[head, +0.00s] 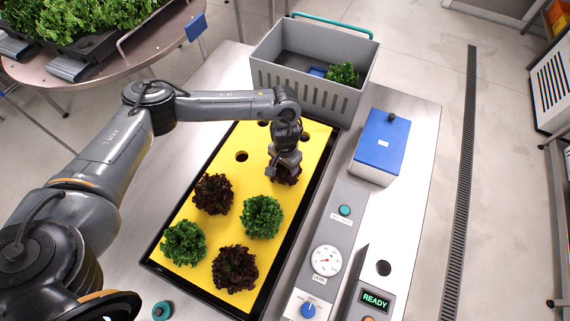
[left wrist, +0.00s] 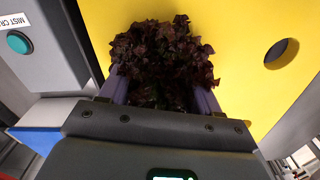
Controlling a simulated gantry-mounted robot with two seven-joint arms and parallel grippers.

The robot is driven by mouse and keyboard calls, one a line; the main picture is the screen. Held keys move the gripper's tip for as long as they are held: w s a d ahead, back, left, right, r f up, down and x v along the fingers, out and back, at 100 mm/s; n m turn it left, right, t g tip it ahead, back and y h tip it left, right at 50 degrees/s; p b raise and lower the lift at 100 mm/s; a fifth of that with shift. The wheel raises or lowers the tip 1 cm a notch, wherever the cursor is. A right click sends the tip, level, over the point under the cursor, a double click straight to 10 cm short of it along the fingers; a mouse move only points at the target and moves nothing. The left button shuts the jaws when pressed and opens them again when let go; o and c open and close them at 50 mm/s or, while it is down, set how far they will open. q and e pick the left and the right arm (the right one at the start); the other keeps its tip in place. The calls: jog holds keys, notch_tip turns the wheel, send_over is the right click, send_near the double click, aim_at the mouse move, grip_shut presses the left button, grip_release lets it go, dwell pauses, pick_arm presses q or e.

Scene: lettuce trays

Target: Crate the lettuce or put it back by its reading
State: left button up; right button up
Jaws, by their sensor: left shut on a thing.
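My left gripper (head: 285,163) is over the upper right part of the yellow tray (head: 228,138) and is shut on a dark red lettuce (head: 287,177). In the left wrist view this lettuce (left wrist: 160,50) sits between the two fingers. Two green lettuces (head: 261,216) (head: 184,243) and two other dark red lettuces (head: 213,193) (head: 235,268) stand in the tray. A grey crate (head: 310,92) behind the tray holds a green lettuce (head: 343,74). A round dial (head: 326,261) and a panel reading READY (head: 375,300) are at the right. My right gripper is not in view.
A blue-topped box (head: 380,145) stands right of the tray. A teal button (head: 345,210) and a blue knob (head: 308,310) are on the grey panel. The tray has an empty hole (head: 241,156). A round table (head: 110,65) with more lettuces is at the upper left.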

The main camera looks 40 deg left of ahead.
pick_arm(q)
jog(key=shift+f, duration=0.55)
dwell(0.8)
jog(key=o, duration=1.4)
jog(key=shift+r, duration=0.1)
notch_tip(320, 180, up, 2)
jog(key=p, duration=0.3)
jog(key=shift+r, duration=0.2)
jog(key=shift+r+p, duration=0.85)
jog(key=shift+r, duration=1.35)
